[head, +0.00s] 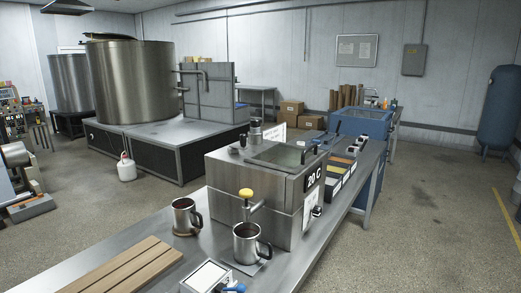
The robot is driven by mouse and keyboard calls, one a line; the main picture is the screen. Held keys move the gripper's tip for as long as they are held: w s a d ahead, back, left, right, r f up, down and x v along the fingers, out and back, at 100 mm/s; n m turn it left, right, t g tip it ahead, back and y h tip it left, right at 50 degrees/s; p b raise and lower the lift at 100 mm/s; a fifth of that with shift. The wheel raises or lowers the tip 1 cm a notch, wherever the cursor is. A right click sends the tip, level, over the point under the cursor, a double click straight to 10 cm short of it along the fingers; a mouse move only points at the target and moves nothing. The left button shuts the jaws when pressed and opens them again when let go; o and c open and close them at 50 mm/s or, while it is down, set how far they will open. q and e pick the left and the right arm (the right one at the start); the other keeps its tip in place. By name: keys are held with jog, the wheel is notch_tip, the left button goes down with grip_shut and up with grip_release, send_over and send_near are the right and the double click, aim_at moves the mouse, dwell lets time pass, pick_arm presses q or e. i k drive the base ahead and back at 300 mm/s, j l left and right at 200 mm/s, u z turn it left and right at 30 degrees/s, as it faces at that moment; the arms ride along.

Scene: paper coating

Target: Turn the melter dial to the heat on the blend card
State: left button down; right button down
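The melter (245,182) is a steel box on the steel bench, with a lidded top and a yellow-knobbed tap (246,193) on its near side. A black display (314,180) on its right side reads 20 C. A small dark and white knob (317,211), likely the dial, sits below the display; its setting is too small to read. A white card (272,133) with small print stands behind the melter; a white printed sheet (308,213) is on the melter's side. I cannot tell which is the blend card. Neither of my grippers is in view.
Two steel mugs, one (186,217) left of the tap and one (248,243) under it, stand on the bench. A wooden slatted board (122,270) lies front left, a white-topped device (206,276) front centre. Coloured bins (341,178) line the bench behind. Floor at right is clear.

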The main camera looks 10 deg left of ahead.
aim_at(317, 211)
jog(key=i+l+u, duration=0.15)
jog(key=i+l, duration=0.15)
jog(key=i+l+u, duration=0.15)
jog(key=i+l, duration=0.15)
jog(key=l, duration=0.15)
jog(key=i+l+u, duration=0.1)
jog(key=i+l, duration=0.2)
jog(key=i+l+u, duration=0.15)
jog(key=l, duration=0.4)
jog(key=i, duration=0.1)
